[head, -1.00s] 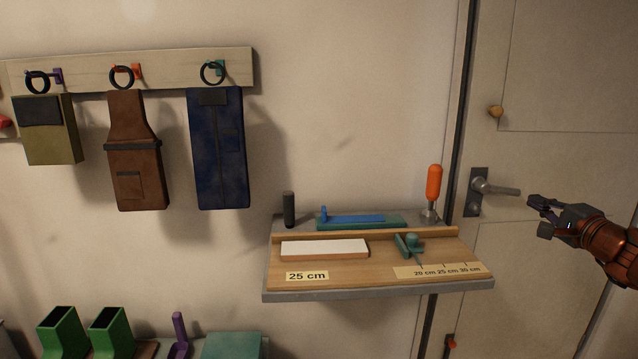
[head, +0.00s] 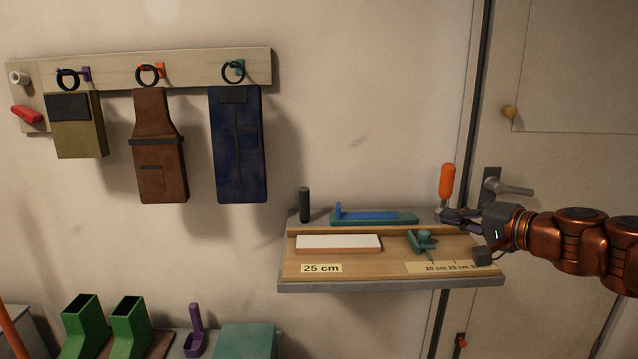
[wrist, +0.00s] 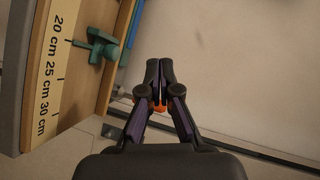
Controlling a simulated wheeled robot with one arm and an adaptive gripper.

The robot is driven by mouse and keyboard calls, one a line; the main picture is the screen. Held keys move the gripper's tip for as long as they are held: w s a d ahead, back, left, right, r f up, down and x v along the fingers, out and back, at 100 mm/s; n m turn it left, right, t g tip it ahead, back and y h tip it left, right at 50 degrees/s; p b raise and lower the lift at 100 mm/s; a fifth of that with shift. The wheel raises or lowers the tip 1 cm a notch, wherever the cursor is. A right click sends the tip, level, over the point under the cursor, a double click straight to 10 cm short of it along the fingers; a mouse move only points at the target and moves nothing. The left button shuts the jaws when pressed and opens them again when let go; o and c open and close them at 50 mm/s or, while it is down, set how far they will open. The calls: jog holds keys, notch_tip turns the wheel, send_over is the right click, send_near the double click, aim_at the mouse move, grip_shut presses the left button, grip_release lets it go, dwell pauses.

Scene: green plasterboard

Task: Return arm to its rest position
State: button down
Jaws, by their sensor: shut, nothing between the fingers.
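My gripper (head: 462,232) reaches in from the right in the head view, in front of the right end of the wall shelf. In the wrist view my gripper (wrist: 158,82) has its fingertips together with nothing between them. My copper-coloured arm extends behind it to the right edge of the head view. In the head view the gripper overlaps the foot of an orange-handled tool (head: 447,182) and part of the shelf's scale label.
The shelf (head: 390,284) holds a white-topped block (head: 338,243), a green clamp-like piece (head: 422,241), a blue-topped green block (head: 375,216) and a dark cylinder (head: 304,204). A door handle (head: 510,188) is behind the arm. Aprons hang left; green boots (head: 131,325) stand below.

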jog(key=s+a+f+n+g, duration=0.2)
jog(key=s+a+f+g, duration=0.15)
jog(key=a, duration=0.35)
jog(key=s+a+f+n+g, duration=0.2)
jog(key=s+a+f+n, duration=0.1)
jog(key=s+a, duration=0.25)
jog(key=s+a+f+n+g+h, duration=0.15)
jog(key=s+f+g, duration=0.25)
jog(key=s+f, duration=0.4)
jog(key=s+a+f+n+g+h, duration=0.1)
jog(key=s+f+n+g+h, duration=0.15)
jog(key=s+f, duration=0.55)
jog(key=s+d+f+g+h, duration=0.1)
jog(key=s+d+g+h, duration=0.1)
jog(key=s+d, duration=0.35)
jog(key=s+d+f+g+h, duration=0.1)
jog(key=s+d+g+h, duration=0.15)
jog(key=s, duration=0.65)
notch_tip(320, 180, up, 18)
jog(key=w+t+p, duration=0.1)
jog(key=p, duration=1.5)
jog(key=shift+w+a+m+t+p, duration=0.2)
jog(key=shift+a+m+t+p, duration=0.1)
jog(key=shift+a+t, duration=0.05)
jog(key=shift+d, duration=0.2)
